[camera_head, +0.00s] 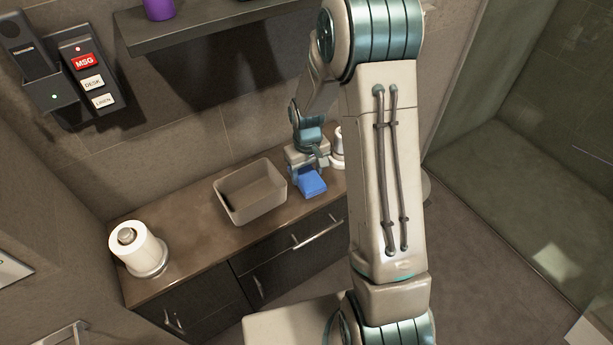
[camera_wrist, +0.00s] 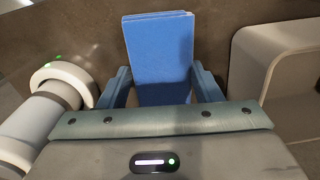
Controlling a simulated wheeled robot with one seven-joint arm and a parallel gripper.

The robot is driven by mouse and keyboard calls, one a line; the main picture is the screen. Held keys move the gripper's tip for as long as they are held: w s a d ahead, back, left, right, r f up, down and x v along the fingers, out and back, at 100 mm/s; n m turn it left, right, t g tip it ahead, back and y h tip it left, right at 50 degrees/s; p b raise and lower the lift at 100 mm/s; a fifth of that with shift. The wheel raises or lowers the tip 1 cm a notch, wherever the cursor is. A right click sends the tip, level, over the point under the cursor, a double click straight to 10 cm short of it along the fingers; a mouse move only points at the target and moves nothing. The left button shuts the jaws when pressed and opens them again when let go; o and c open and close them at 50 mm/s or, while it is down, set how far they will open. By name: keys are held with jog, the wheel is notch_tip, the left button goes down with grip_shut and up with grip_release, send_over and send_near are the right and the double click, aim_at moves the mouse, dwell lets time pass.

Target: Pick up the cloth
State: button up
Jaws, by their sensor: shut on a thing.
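The cloth (camera_head: 312,183) is a folded blue rectangle near the right end of the vanity counter in the head view. My gripper (camera_head: 308,172) is over it, pointing down at the counter. In the wrist view the cloth (camera_wrist: 158,55) stands out between the two blue fingers of my gripper (camera_wrist: 160,88), and they are shut on it. Whether the cloth touches the counter or is lifted off it, I cannot tell. Its end near the palm is hidden.
On the counter (camera_head: 190,243), a beige open bin (camera_head: 250,192) stands just left of my gripper. A white cylindrical item (camera_head: 338,146) stands close on the right, partly hidden by my arm. A paper roll holder (camera_head: 138,249) stands at the left end. A shelf (camera_head: 200,27) hangs above.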

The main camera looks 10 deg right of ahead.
aim_at(307, 175)
notch_tip(307, 175, up, 10)
jog(key=p, duration=0.1)
jog(key=shift+p, duration=0.3)
